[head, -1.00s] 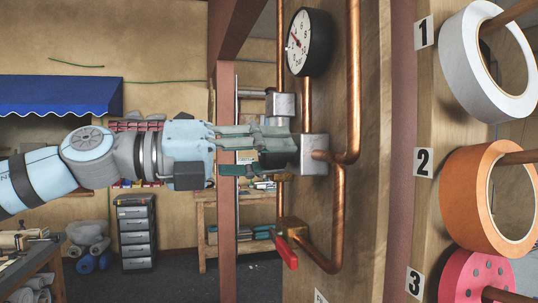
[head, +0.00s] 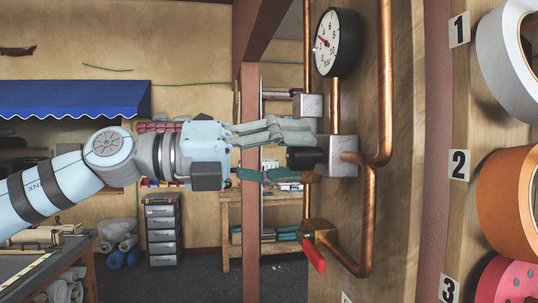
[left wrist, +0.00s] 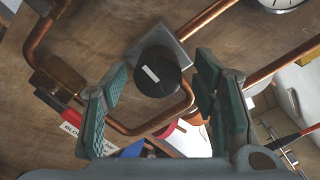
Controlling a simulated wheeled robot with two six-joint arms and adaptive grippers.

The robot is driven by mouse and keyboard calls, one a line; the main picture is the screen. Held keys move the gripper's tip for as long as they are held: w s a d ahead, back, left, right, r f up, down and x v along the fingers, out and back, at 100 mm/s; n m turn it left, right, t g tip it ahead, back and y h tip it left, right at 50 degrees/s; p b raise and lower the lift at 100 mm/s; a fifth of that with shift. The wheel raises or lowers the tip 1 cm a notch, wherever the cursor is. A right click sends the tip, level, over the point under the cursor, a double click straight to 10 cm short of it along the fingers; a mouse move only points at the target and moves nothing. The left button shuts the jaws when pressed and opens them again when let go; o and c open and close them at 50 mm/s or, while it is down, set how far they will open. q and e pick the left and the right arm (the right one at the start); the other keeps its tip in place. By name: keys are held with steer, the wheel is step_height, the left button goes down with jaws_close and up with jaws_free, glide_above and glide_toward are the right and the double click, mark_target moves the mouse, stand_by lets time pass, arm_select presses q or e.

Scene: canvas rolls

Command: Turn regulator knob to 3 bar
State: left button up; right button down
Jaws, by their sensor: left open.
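The regulator's black round knob (head: 303,158) sticks out leftward from a grey metal block (head: 338,156) on the wooden panel. In the left wrist view the knob (left wrist: 158,72) shows face on, with a white bar mark on it that is tilted. My left gripper (head: 298,155) is open, with green-padded fingers above and below the knob and clear gaps on both sides. In the left wrist view its fingers (left wrist: 161,78) stand on either side of the knob, apart from it. The pressure gauge (head: 337,42) has a red needle; its exact reading is too small to tell. My right gripper is not in view.
Copper pipes (head: 386,90) run close beside the block. A red-handled valve (head: 314,253) sits below, and a smaller grey block (head: 308,105) lies above the gripper. Tape rolls (head: 510,200) hang at the right by numbered labels.

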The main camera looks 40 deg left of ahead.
arm_select(q)
steer(key=v, duration=0.6)
steer(key=shift+a, duration=0.1)
